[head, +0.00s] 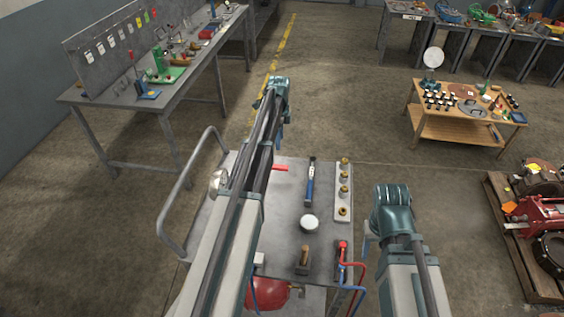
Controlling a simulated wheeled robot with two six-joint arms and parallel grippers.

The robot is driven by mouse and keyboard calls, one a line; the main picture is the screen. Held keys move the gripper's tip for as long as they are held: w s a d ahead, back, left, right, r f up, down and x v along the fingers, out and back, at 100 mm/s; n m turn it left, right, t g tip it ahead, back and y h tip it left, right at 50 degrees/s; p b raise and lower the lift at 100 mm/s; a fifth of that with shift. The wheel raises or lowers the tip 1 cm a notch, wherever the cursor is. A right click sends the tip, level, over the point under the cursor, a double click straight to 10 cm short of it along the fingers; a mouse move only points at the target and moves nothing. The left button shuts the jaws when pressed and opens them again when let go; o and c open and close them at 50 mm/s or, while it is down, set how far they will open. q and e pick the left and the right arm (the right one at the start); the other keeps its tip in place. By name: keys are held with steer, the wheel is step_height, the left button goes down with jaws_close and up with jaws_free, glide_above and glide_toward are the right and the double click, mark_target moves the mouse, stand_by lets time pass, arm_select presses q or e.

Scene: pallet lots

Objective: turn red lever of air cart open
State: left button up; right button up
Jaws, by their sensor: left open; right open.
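The air cart (285,215) has a grey top, with a bent tube handle (172,205) on its left side. A red lever (280,168) lies flat, pointing right, near the far part of the top. Its left end is hidden behind my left arm, so I cannot tell what it joins. A second red-topped part (343,244) stands near the front right, with red and blue hoses beside it. My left arm reaches over the cart's left part; my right arm stands beside its right edge. Neither gripper's fingers can be made out; the arm links hide them.
The cart top carries a blue-and-black tool (310,185), a white round piece (309,222) and a strip with brass fittings (343,190). A red tank (268,293) sits below. A workbench (165,85) stands left, a wooden table (460,142) right, a loaded pallet (535,285) lower right.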

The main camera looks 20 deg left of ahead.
mark_target(280, 166)
arm_select(q)
step_height(280, 166, down, 14)
steer(key=b, duration=1.3)
steer(key=shift+b, duration=0.35)
steer(key=shift+r, duration=0.1)
jaws_close()
stand_by(0.4)
